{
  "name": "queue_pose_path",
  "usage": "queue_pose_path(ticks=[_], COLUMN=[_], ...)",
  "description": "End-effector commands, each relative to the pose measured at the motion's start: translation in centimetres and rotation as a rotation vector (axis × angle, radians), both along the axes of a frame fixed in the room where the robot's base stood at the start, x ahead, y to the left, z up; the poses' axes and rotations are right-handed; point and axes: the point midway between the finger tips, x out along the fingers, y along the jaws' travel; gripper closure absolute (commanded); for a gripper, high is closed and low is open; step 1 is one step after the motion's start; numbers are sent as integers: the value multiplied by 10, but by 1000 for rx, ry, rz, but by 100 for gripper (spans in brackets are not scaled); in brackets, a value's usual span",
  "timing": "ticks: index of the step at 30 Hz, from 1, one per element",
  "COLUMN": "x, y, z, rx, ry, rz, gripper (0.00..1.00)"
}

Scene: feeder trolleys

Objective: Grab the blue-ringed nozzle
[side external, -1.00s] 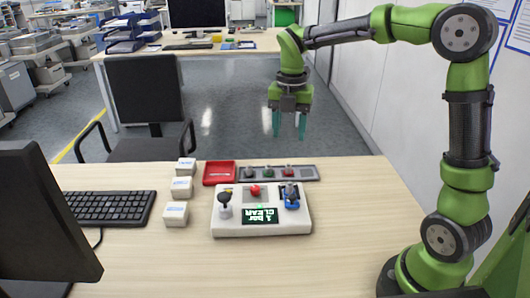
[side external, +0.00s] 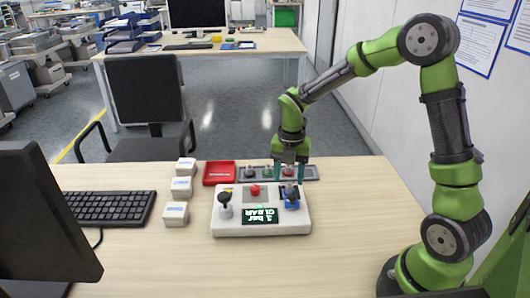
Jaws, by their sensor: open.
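A small grey part with blue around it (side external: 291,196) is at the right of the white console (side external: 228,228). It may be the blue-ringed nozzle, but it is too small to tell a ring from a holder. Small nozzle-like parts sit in the grey tray (side external: 312,173) behind the console; one looks greenish and one reddish. My gripper (side external: 289,178) is open, pointing down, with its teal fingers spread at the tray's right part, just behind the blue part. I cannot tell whether they touch anything.
The console has a black knob (side external: 225,198), a red button (side external: 254,190) and a lit display (side external: 260,216). A red tray (side external: 219,165), white boxes (side external: 175,213) and a keyboard (side external: 104,208) are to the left.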

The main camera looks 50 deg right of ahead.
Motion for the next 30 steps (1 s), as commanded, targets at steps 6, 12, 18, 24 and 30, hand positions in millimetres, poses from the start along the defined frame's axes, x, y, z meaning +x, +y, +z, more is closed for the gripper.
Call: queue_pose_path(ticks=[6, 12, 18, 24, 30], x=[-2, -2, -2, -2, -2], y=[-1, -2, -2, -2, -2], z=[-29, -32, -32, -32, -31], rx=[1, 0, 0, 0, 0], ry=[3, 0, 0, 0, 0], rz=[1, 0, 0, 0, 0], gripper=[47, 47, 65, 96, 100])
